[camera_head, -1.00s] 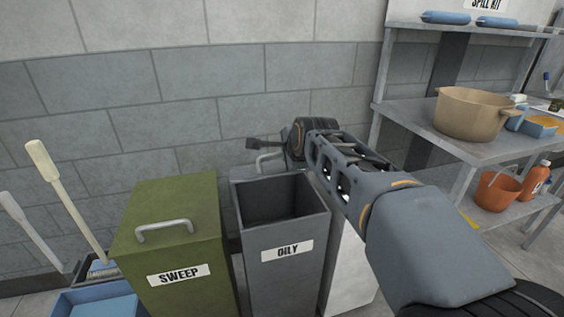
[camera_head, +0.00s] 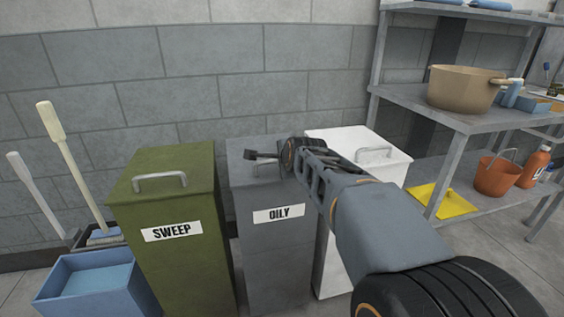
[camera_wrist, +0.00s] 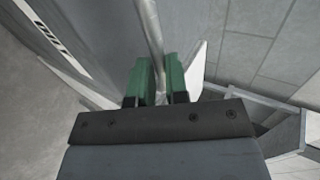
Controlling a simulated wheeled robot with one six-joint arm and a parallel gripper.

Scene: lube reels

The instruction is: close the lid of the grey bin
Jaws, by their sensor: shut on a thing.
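The grey bin (camera_head: 281,246) labelled OILY stands between the green bin and the white bin. Its grey lid (camera_head: 242,153) lies flat over the top, and the opening no longer shows. My gripper (camera_head: 262,157) is over the lid, with the wrist and arm reaching in from the lower right and covering the lid's right part. In the wrist view, the green fingers (camera_wrist: 158,82) are shut on the metal lid handle (camera_wrist: 154,42), a thin bar running between them. The part of the handle beyond the fingers is hidden by the gripper body.
A green SWEEP bin (camera_head: 180,245) is close on the left, a white bin (camera_head: 390,168) close on the right. A blue tub (camera_head: 95,290) and brushes stand at far left. Shelving with a tan pot (camera_head: 462,90) and orange bucket (camera_head: 494,178) is at right.

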